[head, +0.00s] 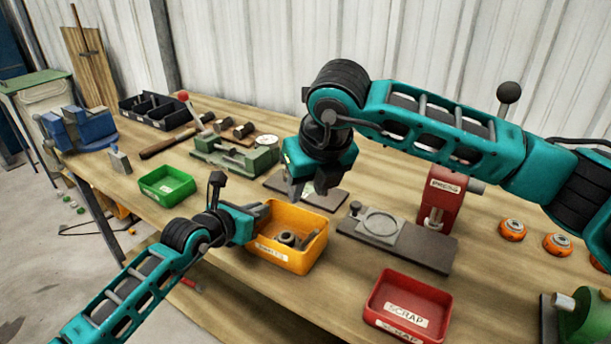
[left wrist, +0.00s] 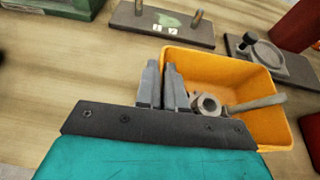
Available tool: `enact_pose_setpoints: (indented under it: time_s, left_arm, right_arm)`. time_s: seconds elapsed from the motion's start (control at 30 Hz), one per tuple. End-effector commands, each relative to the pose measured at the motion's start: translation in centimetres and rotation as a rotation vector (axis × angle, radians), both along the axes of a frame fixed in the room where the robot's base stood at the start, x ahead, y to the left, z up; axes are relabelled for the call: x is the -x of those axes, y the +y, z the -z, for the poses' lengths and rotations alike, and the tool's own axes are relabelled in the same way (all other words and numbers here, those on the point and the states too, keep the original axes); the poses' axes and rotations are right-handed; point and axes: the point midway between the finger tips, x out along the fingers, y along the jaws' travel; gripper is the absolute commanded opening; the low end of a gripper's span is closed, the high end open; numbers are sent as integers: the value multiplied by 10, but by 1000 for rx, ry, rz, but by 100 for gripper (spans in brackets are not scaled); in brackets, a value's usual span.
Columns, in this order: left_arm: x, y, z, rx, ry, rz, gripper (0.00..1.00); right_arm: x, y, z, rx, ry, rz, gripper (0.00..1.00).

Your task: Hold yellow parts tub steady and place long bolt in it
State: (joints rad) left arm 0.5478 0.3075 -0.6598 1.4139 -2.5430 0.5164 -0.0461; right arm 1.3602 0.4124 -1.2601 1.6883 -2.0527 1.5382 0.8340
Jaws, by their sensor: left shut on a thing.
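The yellow parts tub (head: 285,258) stands near the front of the bench, and it also shows in the left wrist view (left wrist: 215,65). My left gripper (head: 258,221) is shut on the tub's left wall, with a finger on each side of it in the left wrist view (left wrist: 160,88). Inside the tub lie a grey bolt-like rod (left wrist: 258,103) and a hex nut-like piece (left wrist: 207,104); whether they are joined I cannot tell. My right gripper (head: 309,190) hangs above the bench behind the tub, fingers down, apart and apparently empty.
A green tub (head: 167,188) is left of the yellow tub and a red scrap tub (head: 408,303) is right. A grey fixture plate (head: 400,242), a red press (head: 440,200) and a dark plate with pins (head: 325,203) lie behind. Bare bench lies between the yellow and red tubs.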

Motion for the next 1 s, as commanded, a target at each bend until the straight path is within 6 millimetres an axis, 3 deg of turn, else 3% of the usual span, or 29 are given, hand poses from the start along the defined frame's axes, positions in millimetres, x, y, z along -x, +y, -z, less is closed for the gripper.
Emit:
enact_pose_setpoints:
  time_s: [0.33,0.67,1.0]
  left_arm:
    - [0,0,0,0,0,0,38]
    - [3,2,-1,0,0,0,38]
    - [39,26,-18,0,0,0,38]
  right_arm:
    - [0,0,0,0,0,0,37]
    - [0,0,0,0,0,0,37]
    - [0,0,0,0,0,0,37]
